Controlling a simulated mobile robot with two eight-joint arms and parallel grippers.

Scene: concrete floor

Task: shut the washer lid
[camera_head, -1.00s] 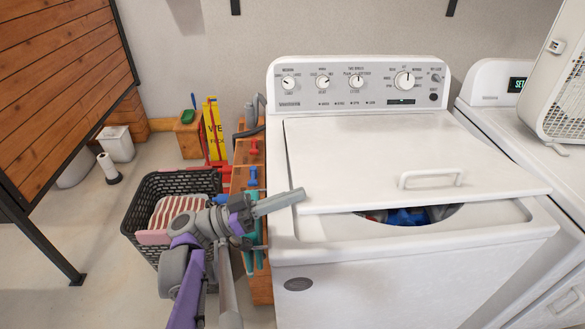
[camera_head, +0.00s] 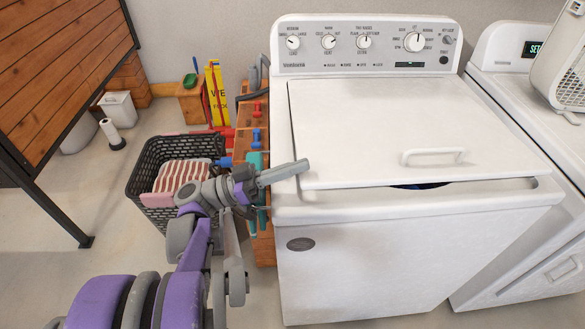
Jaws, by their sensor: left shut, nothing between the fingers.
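The white washer (camera_head: 380,250) stands in the middle right. Its lid (camera_head: 385,120), with a white handle (camera_head: 433,156), lies almost flat over the top opening. Its front edge looks slightly raised, and a narrow dark gap with a bit of blue shows below it. My left gripper (camera_head: 300,166) is shut and empty. Its tip points right and overlaps the lid's front left corner in the picture; I cannot tell whether it touches. My right gripper is not in view.
A black laundry basket (camera_head: 150,175) with striped cloth stands left of the washer, behind my left arm. A wooden shelf (camera_head: 262,240) stands between them. A second white appliance (camera_head: 520,130) is close on the right, with a fan (camera_head: 565,75) on it. Floor is clear at lower left.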

